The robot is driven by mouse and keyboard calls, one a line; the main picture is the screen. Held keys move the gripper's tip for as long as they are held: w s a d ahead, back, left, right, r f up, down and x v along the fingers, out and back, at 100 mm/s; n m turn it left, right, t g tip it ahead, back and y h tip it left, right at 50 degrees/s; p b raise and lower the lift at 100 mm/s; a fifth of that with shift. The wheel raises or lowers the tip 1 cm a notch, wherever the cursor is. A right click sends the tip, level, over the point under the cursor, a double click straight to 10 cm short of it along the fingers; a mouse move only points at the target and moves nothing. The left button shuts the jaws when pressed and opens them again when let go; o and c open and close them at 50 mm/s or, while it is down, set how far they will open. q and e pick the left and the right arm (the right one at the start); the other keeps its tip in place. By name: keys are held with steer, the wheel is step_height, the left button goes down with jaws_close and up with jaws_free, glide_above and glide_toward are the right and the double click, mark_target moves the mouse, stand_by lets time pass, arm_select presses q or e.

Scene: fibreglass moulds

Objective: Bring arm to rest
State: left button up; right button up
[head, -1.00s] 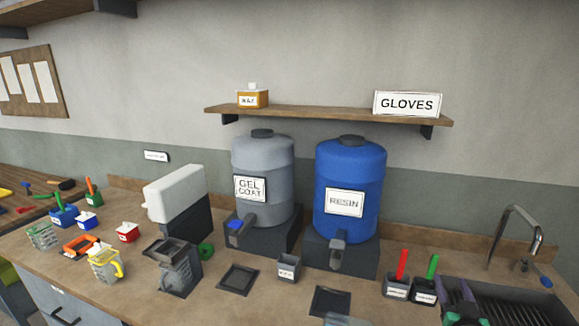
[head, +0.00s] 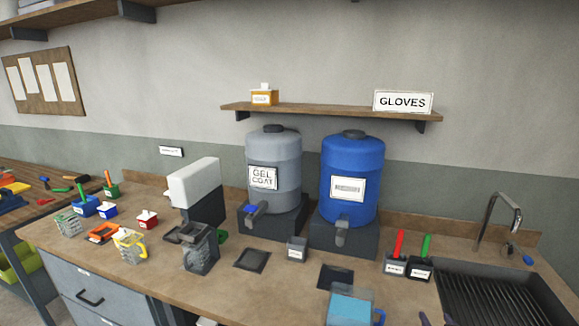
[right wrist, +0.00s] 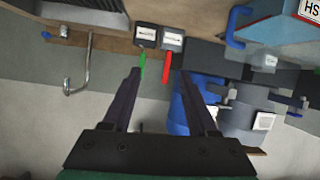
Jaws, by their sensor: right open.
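My right gripper (head: 437,320) shows only as two dark purple fingertips at the bottom edge of the head view, in front of the sink. In the right wrist view the right gripper (right wrist: 160,74) has its fingers spread wide, with nothing held between them. That view is upside down. A light-blue container (head: 350,308) with a blue handle stands at the front edge of the head view, left of the fingertips; it also shows in the right wrist view (right wrist: 272,30). My left gripper is not in view.
The grey gel coat drum (head: 275,200) and blue resin drum (head: 350,205) stand on the counter under a shelf (head: 330,110). Red and green handled tools sit in cups (head: 396,264) beside the ribbed sink (head: 495,292) and tap (head: 488,215). Jugs and small boxes crowd the left.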

steer(key=s+a+f+n+g+y, duration=0.1)
steer(key=s+a+f+g, duration=0.25)
steer(key=s, duration=0.35)
steer(key=s+a+f+n+g+y, duration=0.1)
steer(key=s+a+f+n+g, duration=0.15)
steer(key=s+a, duration=0.35)
steer(key=s+a+f+n+g+y, duration=0.1)
steer(key=s+a+f+g+y, duration=0.15)
steer(key=s, duration=0.55)
step_height(320, 180, down, 26)
steer(key=s+g+b, duration=0.2)
steer(key=b, duration=0.3)
arm_select(q)
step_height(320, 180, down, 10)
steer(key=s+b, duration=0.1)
steer(key=b, duration=0.4)
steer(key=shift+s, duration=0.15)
arm_select(e)
steer(key=s+d+f+g+h, duration=0.1)
steer(key=s+d+f, duration=0.1)
steer(key=s+f, duration=1.5)
step_height(320, 180, down, 3)
steer(key=shift+d+f, duration=0.1)
steer(key=shift+d, duration=0.05)
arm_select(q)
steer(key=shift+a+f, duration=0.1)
arm_select(e)
steer(key=shift+s, duration=0.1)
